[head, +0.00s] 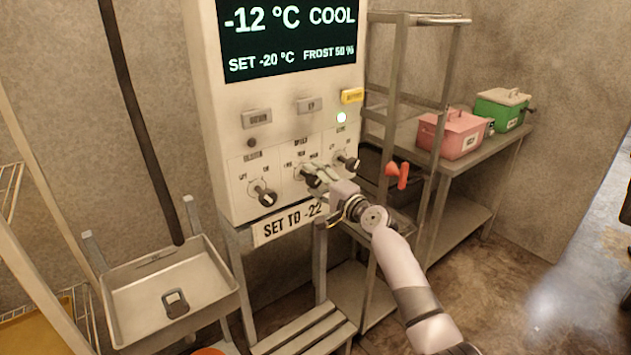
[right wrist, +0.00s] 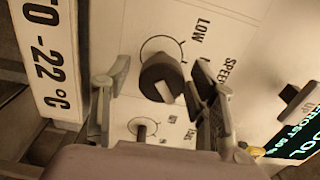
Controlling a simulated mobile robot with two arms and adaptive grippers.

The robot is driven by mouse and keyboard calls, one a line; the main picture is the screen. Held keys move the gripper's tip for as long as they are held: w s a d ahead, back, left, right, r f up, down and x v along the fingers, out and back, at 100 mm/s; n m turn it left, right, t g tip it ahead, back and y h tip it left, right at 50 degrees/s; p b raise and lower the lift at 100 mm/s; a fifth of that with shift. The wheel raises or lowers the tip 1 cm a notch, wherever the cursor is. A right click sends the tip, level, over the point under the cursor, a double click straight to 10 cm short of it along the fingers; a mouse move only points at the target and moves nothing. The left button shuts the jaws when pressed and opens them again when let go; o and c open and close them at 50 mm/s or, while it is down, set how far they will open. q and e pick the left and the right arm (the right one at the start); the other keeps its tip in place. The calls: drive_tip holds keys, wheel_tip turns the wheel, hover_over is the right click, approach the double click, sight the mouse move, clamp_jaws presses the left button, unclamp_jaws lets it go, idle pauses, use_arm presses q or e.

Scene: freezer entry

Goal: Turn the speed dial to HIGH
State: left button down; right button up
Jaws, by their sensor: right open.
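The speed dial (right wrist: 158,76) is a round black knob with a pale pointer bar, under the word SPEED in the right wrist view. Its bar points to the lower right of that picture, away from the LOW mark. The HIGH mark is not readable there, near my finger. My right gripper (right wrist: 161,72) is open, with one finger on each side of the knob; I cannot tell whether they touch it. In the head view my right gripper (head: 316,178) is at the middle dial of the control panel (head: 215,100) and partly hides it. My left gripper is not in view.
Other dials sit left (head: 264,195) and right (head: 349,162) of the middle one. Above are switches and a display (head: 290,40) reading -12 °C COOL. A metal tray (head: 165,275) with a padlock is at lower left. A bench with red (head: 452,135) and green (head: 503,110) boxes stands right.

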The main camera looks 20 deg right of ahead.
drive_tip(key=v, duration=1.2)
idle(0.4)
drive_tip(key=s+d+f+n+g+h, duration=0.1)
drive_tip(key=s+f+n+g+h, duration=0.15)
drive_tip(key=f, duration=1.35)
drive_tip(key=s+f+n+g+h, duration=0.1)
drive_tip(key=s+f+g+h, duration=0.2)
drive_tip(key=f, duration=1.2)
drive_tip(key=s+f+n+g, duration=0.4)
drive_tip(key=s+f, duration=1.4)
drive_tip(key=f, duration=0.2)
drive_tip(key=s+a+f+n+g, duration=0.1)
drive_tip(key=s+f, duration=0.4)
drive_tip(key=s, duration=0.6)
drive_tip(key=s+a+f+n+g, duration=0.2)
drive_tip(key=s+f+n, duration=0.3)
drive_tip(key=s, duration=0.7)
drive_tip(key=s+a+f+n+g, duration=0.1)
drive_tip(key=s+f+n+g, duration=0.2)
drive_tip(key=s, duration=0.9)
drive_tip(key=shift+s+a+f+h, duration=0.2)
drive_tip(key=shift+a+f+h, duration=0.15)
drive_tip(key=shift+f, duration=0.6)
